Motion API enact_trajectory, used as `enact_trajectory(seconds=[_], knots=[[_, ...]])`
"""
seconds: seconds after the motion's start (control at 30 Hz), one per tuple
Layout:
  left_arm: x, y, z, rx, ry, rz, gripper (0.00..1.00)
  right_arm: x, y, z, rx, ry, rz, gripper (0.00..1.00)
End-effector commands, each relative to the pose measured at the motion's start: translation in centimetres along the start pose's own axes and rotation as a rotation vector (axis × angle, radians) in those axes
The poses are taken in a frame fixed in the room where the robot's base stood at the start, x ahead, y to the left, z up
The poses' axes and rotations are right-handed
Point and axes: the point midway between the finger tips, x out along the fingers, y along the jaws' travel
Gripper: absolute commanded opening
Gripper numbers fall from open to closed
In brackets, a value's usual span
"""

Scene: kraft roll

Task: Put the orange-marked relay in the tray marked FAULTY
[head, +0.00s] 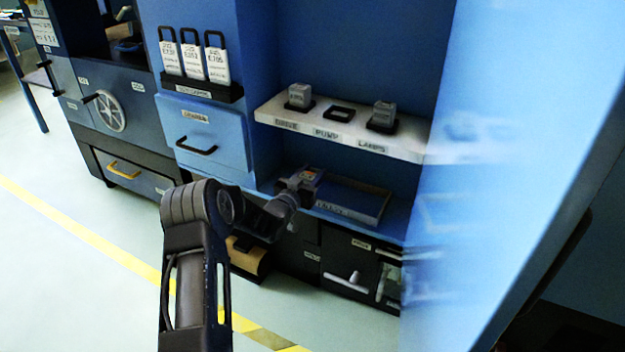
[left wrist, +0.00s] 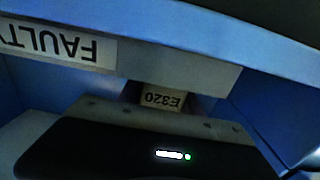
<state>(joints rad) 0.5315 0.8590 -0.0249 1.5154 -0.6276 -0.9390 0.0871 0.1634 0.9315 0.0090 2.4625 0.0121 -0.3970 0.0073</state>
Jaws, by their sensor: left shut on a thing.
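The tray marked FAULTY (head: 352,204) stands on the lower blue shelf, and its label shows upside down in the left wrist view (left wrist: 60,45). My left gripper (head: 302,182) is at the tray's left end, shut on a small relay (head: 309,173). A label reading E320 shows on the held relay (left wrist: 162,97) in the left wrist view, close by the tray's wall. A small orange spot seems to show on it in the head view. Whether the relay touches the tray I cannot tell. My right gripper is not in view.
Above, a white shelf (head: 270,111) has a relay at left (head: 299,95), an empty PUMP socket (head: 339,113) and a relay over LAMPS (head: 384,113). Several tagged cards (head: 193,60) stand at the left. A blurred blue panel (head: 520,130) fills the right side. The tray's right part looks empty.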

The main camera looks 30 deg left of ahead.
Motion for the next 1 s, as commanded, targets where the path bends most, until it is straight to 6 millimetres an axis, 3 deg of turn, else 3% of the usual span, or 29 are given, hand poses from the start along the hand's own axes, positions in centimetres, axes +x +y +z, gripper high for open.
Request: enact_trajectory(seconds=[0.1, 0.5, 0.53, 0.77, 1.0], knots=[[0.0, -0.02, 1.36, 0.0, 0.001, 0.0, 0.0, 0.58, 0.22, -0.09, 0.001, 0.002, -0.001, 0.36], [0.0, 0.0, 1.8, 0.0, 0.001, 0.0, 0.0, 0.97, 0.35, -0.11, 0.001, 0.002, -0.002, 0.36], [0.0, 0.0, 1.68, 0.0, 0.001, 0.0, 0.43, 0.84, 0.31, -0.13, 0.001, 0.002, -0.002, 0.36], [-0.01, 0.01, 1.62, 0.0, 0.0, 0.0, 0.62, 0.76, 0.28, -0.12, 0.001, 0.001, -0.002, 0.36], [-0.01, 0.0, 1.61, 0.0, 0.0, 0.0, 0.63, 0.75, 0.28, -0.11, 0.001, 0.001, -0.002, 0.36]])
